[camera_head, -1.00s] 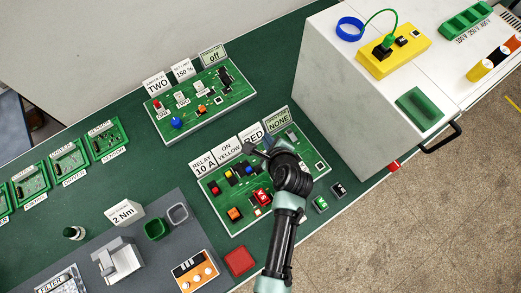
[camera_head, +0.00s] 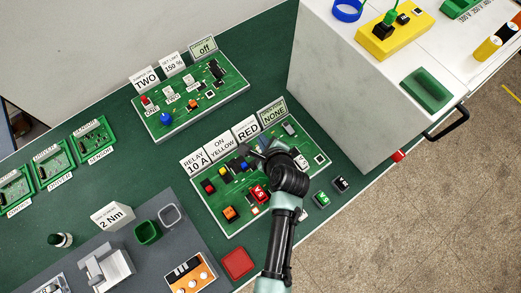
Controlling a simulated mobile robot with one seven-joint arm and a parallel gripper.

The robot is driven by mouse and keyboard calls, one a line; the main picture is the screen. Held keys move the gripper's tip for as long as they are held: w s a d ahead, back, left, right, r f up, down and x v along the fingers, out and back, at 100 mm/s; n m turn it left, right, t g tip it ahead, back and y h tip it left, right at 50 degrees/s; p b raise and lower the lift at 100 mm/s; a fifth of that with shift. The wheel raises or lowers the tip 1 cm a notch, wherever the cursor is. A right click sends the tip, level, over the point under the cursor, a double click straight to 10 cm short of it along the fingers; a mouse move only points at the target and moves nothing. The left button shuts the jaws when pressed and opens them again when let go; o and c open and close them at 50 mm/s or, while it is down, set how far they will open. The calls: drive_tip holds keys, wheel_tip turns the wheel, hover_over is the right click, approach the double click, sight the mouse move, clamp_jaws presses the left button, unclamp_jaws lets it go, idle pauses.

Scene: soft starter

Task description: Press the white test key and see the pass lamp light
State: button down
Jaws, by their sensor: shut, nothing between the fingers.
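The front green board (camera_head: 262,222) lies on the green bench, with cards reading RELAY 10 A, ON YELLOW, RED and NONE along its back edge. A small white piece (camera_head: 301,162) shows just right of my wrist; I cannot tell whether it is the test key. Which part is the pass lamp is unclear, and no lit lamp can be made out. My gripper (camera_head: 262,149) is shut and empty over the board's back right part. My wrist hides the board beneath it, and contact cannot be told.
A second board (camera_head: 205,112) stands behind, its card reading "off". A tall white cabinet (camera_head: 345,95) rises close on the right, with a yellow box (camera_head: 395,38) on top. Small green and black blocks lie right of my arm. A red block (camera_head: 238,263) lies to its left.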

drive_tip(key=shift+f+b, duration=0.95)
drive_tip(key=shift+f, duration=0.9)
drive_tip(key=shift+f, duration=0.2)
idle(0.4)
drive_tip(key=shift+f, duration=0.25)
drive_tip(key=shift+f+b, duration=0.5)
idle(0.5)
drive_tip(key=shift+r, duration=0.1)
drive_tip(key=shift+r+p, duration=0.85)
drive_tip(key=shift+p, duration=0.2)
wheel_tip(320, 180, up, 5)
drive_tip(key=p, duration=0.5)
